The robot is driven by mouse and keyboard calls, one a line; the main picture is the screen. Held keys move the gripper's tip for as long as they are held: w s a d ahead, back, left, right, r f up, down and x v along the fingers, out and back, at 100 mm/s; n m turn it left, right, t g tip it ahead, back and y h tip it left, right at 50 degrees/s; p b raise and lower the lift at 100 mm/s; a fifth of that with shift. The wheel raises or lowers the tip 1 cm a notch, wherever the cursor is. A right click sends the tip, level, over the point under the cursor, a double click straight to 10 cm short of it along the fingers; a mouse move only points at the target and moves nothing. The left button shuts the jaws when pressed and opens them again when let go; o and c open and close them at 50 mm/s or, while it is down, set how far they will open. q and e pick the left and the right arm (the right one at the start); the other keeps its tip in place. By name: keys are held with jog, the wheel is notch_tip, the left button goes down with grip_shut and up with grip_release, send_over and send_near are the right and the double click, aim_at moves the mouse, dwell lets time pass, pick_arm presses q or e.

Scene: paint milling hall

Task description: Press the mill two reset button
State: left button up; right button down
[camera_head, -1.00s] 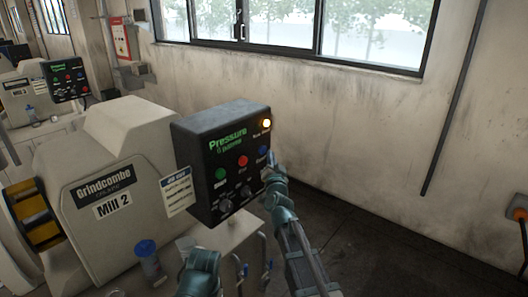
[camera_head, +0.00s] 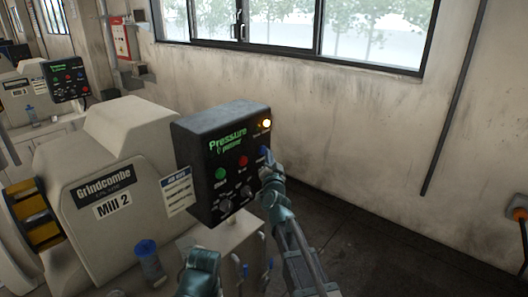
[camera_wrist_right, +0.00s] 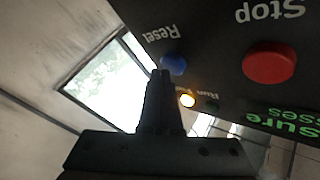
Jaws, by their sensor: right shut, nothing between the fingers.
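The Mill 2 control box (camera_head: 192,165) is a dark panel with a blue button (camera_head: 262,150) at its right side. In the right wrist view the blue button (camera_wrist_right: 175,63) is labelled Reset. My right gripper (camera_head: 266,158) is shut and empty at the panel's right edge, partly overlapping the blue button. In the right wrist view its fingertips (camera_wrist_right: 160,74) are right beside the button; I cannot tell whether they touch. A teal part of my left arm shows low in the head view; its fingers cannot be made out.
The panel also has a green button (camera_head: 221,173), a red button (camera_head: 243,162), dark knobs (camera_head: 226,206) and a lit yellow lamp (camera_head: 265,124). The cream Mill 2 housing (camera_head: 125,135) stands left. A blue-lidded container (camera_head: 149,262) is below. Floor to the right is clear.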

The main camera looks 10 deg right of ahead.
jog(key=shift+w+a, duration=0.3)
jog(key=shift+w, duration=0.05)
dwell(0.7)
jog(key=shift+s+d, duration=0.55)
jog(key=shift+s, duration=0.15)
jog(key=shift+s+d, duration=0.8)
jog(key=shift+s, duration=0.2)
jog(key=shift+s+d, duration=0.75)
jog(key=shift+s, duration=0.2)
